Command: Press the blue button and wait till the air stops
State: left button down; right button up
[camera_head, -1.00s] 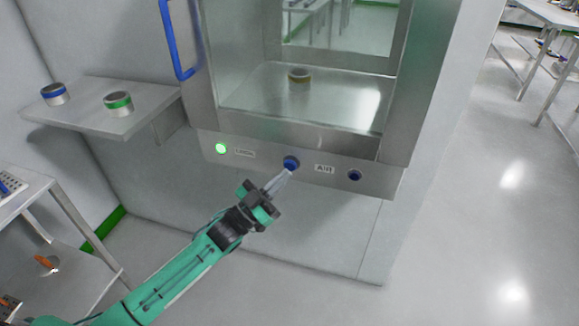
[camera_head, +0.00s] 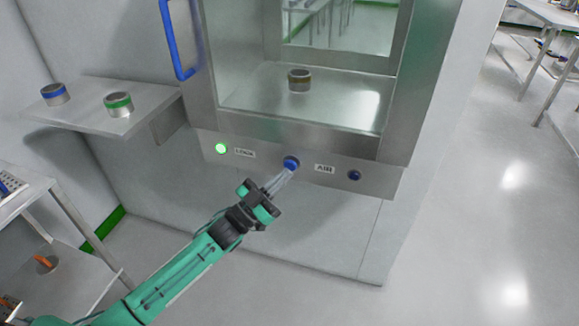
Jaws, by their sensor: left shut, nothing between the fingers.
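The blue button (camera_head: 291,163) sits on the metal panel below the pass-through chamber, between the LOCK and AIR labels. My left gripper (camera_head: 287,172) is shut and empty, with its fingertips at the lower edge of the button. They appear to touch it or be very close; I cannot tell whether it is pressed in. A dark blue round fitting (camera_head: 354,175), which looks unlit, is right of the AIR label (camera_head: 325,168). A green light (camera_head: 221,148) is lit left of the LOCK label (camera_head: 245,152). My right gripper is not in view.
A container with a yellowish band (camera_head: 299,79) stands inside the chamber (camera_head: 340,100). A blue door handle (camera_head: 178,45) is at the upper left. A wall shelf (camera_head: 150,98) holds a blue-banded jar (camera_head: 55,94) and a green-banded jar (camera_head: 118,104).

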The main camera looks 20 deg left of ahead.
pick_arm(q)
jog(key=shift+w, duration=0.25)
jog(key=shift+w, duration=0.5)
dwell(0.6)
jog(key=shift+s, duration=0.1)
jog(key=shift+s+p, duration=0.4)
jog(key=shift+s, duration=0.45)
jog(key=s+p, duration=0.2)
jog(key=s, duration=0.3)
jog(key=shift+a, duration=0.1)
dwell(0.7)
